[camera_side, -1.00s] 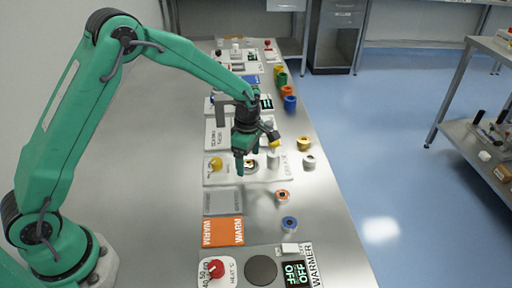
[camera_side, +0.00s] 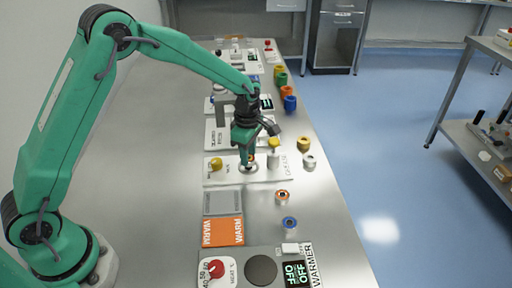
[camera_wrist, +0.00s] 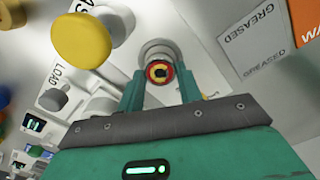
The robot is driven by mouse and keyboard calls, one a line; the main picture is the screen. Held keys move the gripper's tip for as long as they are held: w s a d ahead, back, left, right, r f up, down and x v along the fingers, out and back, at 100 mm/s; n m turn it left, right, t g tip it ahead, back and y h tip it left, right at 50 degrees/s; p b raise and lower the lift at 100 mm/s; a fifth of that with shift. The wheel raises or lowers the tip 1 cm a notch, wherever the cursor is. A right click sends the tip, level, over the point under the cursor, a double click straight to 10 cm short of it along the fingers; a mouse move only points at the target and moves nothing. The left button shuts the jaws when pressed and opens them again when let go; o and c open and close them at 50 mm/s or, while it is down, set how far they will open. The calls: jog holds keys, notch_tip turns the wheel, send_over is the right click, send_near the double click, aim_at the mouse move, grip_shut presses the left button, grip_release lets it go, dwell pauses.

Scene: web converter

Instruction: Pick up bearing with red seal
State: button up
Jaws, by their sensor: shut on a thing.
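In the side view my gripper (camera_side: 248,166) points down at the white station plate. The fingers hide most of the bearing there. I cannot tell whether the bearing touches the round seat around it.
A yellow knob (camera_side: 216,164) and a grey cylinder (camera_side: 273,160) flank my gripper on the plate. An orange-ringed bearing (camera_side: 282,197) and a blue-ringed bearing (camera_side: 289,223) lie to the front right. The grey pad (camera_side: 222,203) and orange WARM pad (camera_side: 222,232) lie nearer the front.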

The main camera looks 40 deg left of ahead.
jog(key=shift+r, duration=2.15)
